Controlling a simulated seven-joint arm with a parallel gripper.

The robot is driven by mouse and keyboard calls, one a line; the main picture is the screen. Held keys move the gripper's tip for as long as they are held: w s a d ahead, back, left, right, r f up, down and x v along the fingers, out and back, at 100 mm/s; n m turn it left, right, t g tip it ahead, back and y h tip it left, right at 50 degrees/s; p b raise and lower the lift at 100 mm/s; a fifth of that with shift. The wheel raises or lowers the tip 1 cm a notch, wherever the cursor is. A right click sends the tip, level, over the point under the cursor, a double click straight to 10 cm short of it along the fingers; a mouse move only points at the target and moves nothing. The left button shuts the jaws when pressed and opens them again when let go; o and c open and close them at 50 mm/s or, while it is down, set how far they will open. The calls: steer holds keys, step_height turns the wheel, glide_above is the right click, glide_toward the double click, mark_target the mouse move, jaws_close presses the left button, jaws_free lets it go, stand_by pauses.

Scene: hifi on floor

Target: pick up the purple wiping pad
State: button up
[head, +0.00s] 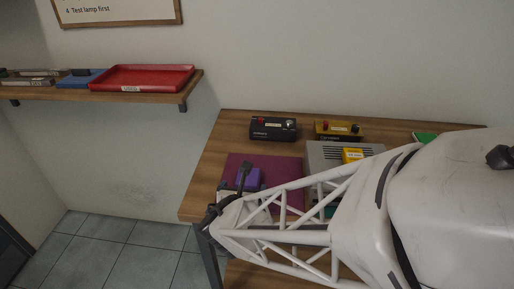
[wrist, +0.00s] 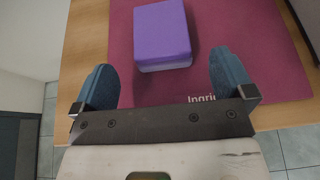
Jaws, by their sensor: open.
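The purple wiping pad (wrist: 163,32) is a purple block with a paler lower side face. It lies on a maroon mat (wrist: 262,50) on the wooden table (wrist: 90,40). My gripper (wrist: 165,75) is open and empty, its two blue fingers spread wider than the pad. In the wrist view the pad lies just beyond the fingertips, between their lines but not between the fingers. In the head view the pad (head: 249,179) shows beside the dark end of my arm, which hides part of it and part of the mat.
Behind the mat stand a black box (head: 273,129) with knobs and a yellow box (head: 338,131). A grey vented unit (head: 322,155) with a yellow block (head: 352,155) sits right of the mat. A wall shelf (head: 150,95) at left holds a red tray (head: 140,78).

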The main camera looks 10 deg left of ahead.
mark_target(246, 183)
stand_by(0.3)
steer(key=shift+x, duration=2.6)
steer(key=c, duration=1)
steer(key=shift+r, duration=0.1)
steer(key=shift+d+r, duration=0.1)
steer(key=shift+r, duration=4.8)
